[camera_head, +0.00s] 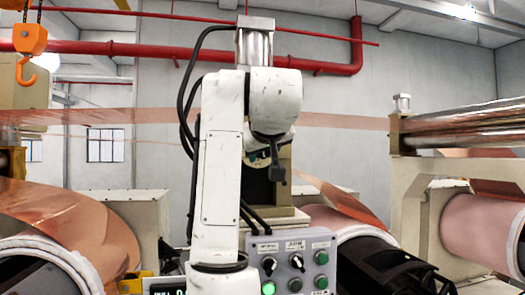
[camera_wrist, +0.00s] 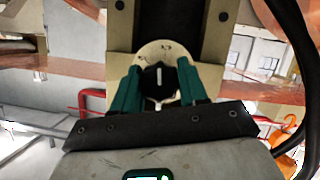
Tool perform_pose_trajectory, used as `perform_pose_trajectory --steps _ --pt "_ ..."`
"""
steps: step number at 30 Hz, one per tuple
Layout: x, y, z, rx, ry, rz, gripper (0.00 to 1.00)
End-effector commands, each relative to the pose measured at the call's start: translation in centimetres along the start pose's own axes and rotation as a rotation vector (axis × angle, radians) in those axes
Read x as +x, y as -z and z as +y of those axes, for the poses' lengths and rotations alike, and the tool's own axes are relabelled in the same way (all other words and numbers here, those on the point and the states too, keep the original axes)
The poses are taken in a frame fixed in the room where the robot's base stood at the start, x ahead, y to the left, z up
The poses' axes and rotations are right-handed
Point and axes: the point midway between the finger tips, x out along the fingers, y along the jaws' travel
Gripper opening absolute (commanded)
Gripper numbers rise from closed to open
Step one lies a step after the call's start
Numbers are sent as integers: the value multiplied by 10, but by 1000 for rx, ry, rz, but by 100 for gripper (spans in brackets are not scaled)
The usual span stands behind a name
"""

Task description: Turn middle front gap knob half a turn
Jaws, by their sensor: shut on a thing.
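The middle front gap knob (camera_wrist: 159,79) is black with a white pointer line. It sits on a round cream dial plate with small marks, on a beige block. In the wrist view my gripper (camera_wrist: 163,84) has its teal fingers on either side of the knob, shut on it. The white line stands close to vertical in that view. In the head view my white arm covers the left part of the beige machine, and the knob and fingertips are small and mostly hidden behind my wrist.
A grey control panel (camera_head: 292,262) with several knobs and a lit green button stands at the lower middle. Copper foil rolls (camera_head: 95,225) lie to the left and right (camera_head: 485,228). An orange crane hook (camera_head: 28,55) hangs upper left. Red pipes (camera_head: 150,48) run along the wall.

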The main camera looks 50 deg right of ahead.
Motion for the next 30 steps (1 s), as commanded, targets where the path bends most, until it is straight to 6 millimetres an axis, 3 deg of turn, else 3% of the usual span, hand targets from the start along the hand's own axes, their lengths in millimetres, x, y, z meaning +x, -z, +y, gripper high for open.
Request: perform_pose_trajectory --steps 18,19,26,30 --pt "4 -7 0 41 16 -19 12" --pt "4 -7 0 41 16 -19 44" --pt "2 -4 0 39 17 -13 66" --pt "2 -3 0 39 17 -10 67"
